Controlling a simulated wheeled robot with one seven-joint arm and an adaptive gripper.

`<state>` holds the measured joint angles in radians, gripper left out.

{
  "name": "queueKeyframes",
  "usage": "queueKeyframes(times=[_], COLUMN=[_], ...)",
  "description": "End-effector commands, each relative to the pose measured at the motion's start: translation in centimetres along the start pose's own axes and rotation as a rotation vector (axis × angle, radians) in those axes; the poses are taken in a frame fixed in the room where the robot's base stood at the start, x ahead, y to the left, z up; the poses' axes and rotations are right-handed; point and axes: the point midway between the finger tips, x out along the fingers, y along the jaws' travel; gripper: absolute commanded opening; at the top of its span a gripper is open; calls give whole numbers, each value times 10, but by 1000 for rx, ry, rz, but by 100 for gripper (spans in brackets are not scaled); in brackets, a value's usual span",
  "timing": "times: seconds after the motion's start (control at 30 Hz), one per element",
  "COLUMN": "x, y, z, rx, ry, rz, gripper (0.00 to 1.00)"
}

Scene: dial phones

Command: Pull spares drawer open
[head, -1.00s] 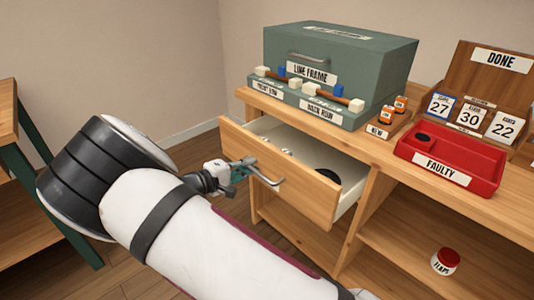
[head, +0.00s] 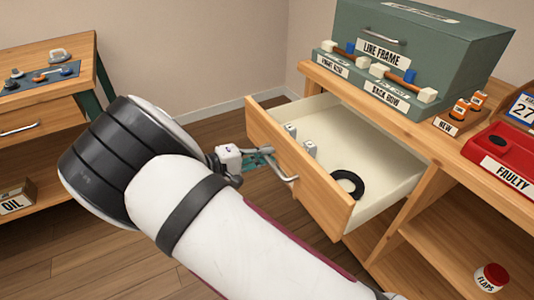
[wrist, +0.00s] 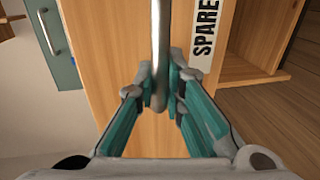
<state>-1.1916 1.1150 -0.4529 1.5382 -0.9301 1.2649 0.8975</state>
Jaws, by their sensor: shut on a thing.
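The spares drawer (head: 292,168) stands well open from the wooden bench in the head view. Its pale inside shows a black ring (head: 347,184) and two small white pieces (head: 300,141). In the wrist view, the drawer front (wrist: 115,55) carries a label (wrist: 205,28) reading "SPARE", cut off by the frame edge. My gripper (head: 268,158) is at the drawer's metal bar handle (head: 284,169). In the wrist view, my gripper's fingers (wrist: 160,95) are shut on the handle bar (wrist: 159,45), one on each side.
A green "LINE FRAME" case (head: 415,60) stands on the bench top. A red "FAULTY" tray (head: 505,150) is to its right. A red-lidded jar (head: 490,277) sits on the lower shelf. Another wooden bench (head: 50,110) is at left, with open floor between.

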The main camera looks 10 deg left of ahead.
Motion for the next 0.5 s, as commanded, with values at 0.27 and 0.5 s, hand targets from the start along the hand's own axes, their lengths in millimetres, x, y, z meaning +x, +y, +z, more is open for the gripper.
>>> queueKeyframes(times=[0.27,0.5], x=[0,0], y=[0,0], z=[0,0], rx=[1,0], ry=[2,1], rz=[-1,0], gripper=[31,31])
